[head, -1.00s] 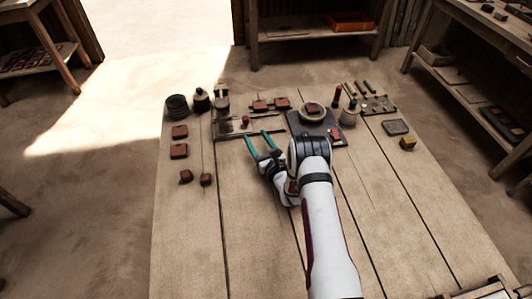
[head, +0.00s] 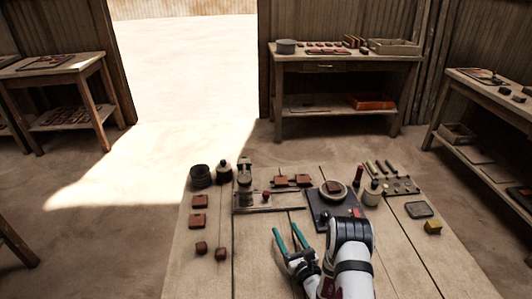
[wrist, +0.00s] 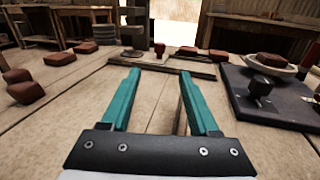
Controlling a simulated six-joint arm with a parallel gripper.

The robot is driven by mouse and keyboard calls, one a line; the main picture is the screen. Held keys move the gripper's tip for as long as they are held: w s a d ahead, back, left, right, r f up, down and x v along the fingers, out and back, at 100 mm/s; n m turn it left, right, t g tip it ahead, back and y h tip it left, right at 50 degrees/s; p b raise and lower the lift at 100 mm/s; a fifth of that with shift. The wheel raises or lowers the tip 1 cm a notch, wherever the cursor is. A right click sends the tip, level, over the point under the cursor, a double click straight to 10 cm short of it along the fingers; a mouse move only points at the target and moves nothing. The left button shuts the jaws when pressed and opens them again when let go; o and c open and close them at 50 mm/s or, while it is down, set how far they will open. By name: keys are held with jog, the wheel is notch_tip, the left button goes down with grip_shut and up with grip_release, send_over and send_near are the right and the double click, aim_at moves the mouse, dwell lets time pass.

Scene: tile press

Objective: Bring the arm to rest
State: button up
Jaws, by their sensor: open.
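My gripper (head: 287,231) is open and empty, its two teal fingers pointing away from me over the wooden table (head: 205,275). In the wrist view the open fingers (wrist: 160,72) have only bare planks between them. The fingertips are short of the low press board (head: 268,208), and touch nothing that I can see. My white arm comes in from the bottom, right of centre, with its wrist bent to the left. The dark plate (head: 322,214) with a round dish and a red-brown tile (head: 333,187) lies just beyond my wrist.
Red-brown tiles (head: 198,221) and small blocks (head: 221,254) lie at the left. A dark round pot (head: 202,176) stands behind them. A grey tray (head: 419,209) and a yellow block (head: 433,227) are at the right. The front left of the table is clear.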

jog(key=w+d+r+m+g+h, duration=0.2)
jog(key=d+r+m+g+h, duration=0.2)
jog(key=r+m, duration=0.75)
jog(key=s+r+m+g+h, duration=0.1)
jog(key=s+r+m+g, duration=0.25)
jog(key=s+m, duration=0.75)
jog(key=s+a+r+m+g, duration=0.1)
jog(key=s+a+m+g, duration=0.2)
jog(key=s+m, duration=0.4)
jog(key=s+a+r+m+g+y, duration=0.1)
jog(key=s+a+r+m+g, duration=0.1)
jog(key=s+m, duration=0.5)
jog(key=s+a+r+m+g+y, duration=0.1)
jog(key=s+a+m+g, duration=0.3)
jog(key=s, duration=1.2)
jog(key=r+m+g, duration=0.1)
jog(key=m, duration=0.2)
jog(key=shift+s, duration=0.4)
